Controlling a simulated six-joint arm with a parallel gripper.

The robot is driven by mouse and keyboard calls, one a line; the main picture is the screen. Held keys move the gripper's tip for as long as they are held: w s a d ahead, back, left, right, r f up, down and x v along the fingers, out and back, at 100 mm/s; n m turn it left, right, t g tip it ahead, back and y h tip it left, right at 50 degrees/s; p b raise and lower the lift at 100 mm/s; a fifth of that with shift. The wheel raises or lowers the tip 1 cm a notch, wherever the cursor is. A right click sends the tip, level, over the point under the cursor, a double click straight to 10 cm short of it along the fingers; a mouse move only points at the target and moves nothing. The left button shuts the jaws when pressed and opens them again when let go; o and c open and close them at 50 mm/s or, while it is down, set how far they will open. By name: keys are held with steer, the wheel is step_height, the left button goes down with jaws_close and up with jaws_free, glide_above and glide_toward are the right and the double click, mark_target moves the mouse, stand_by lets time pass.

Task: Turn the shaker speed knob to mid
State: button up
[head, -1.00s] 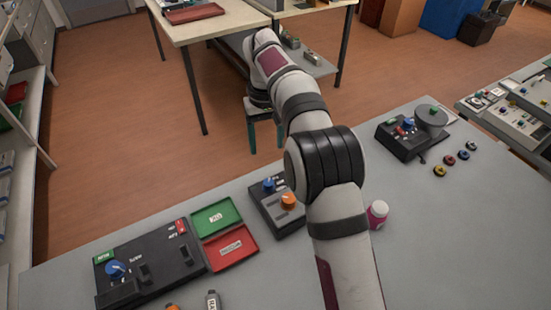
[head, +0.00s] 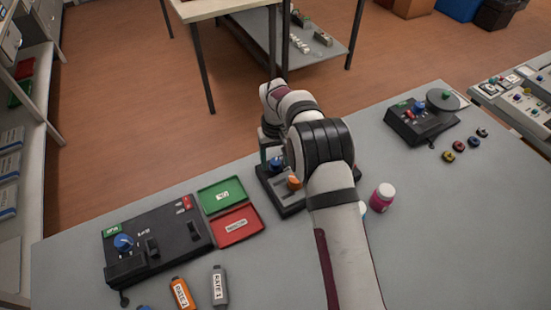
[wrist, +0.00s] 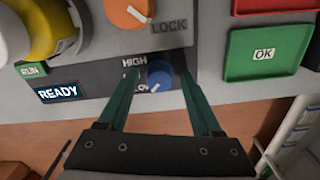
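The shaker (head: 283,203) is a dark and grey box at mid-table, partly hidden behind my arm. Its blue speed knob (head: 276,163) also shows in the wrist view (wrist: 160,75), beside the labels HIGH and LOW; a label between them is mostly hidden. The knob's white mark points down-left, toward LOW. My gripper (wrist: 160,78) is open, its two green fingers on either side of the knob, with no clear contact visible.
An orange knob (wrist: 127,14) marked LOCK and a yellow cylinder (wrist: 58,28) are close by on the shaker. A READY display (wrist: 57,92) is left of the fingers. Green (head: 222,194) and red (head: 236,226) trays lie left; a pink bottle (head: 382,197) stands right.

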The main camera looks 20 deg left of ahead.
jaws_close()
steer(key=shift+m, duration=0.3)
steer(key=m, duration=0.4)
steer(key=shift+m, duration=2)
steer(key=shift+r, duration=0.1)
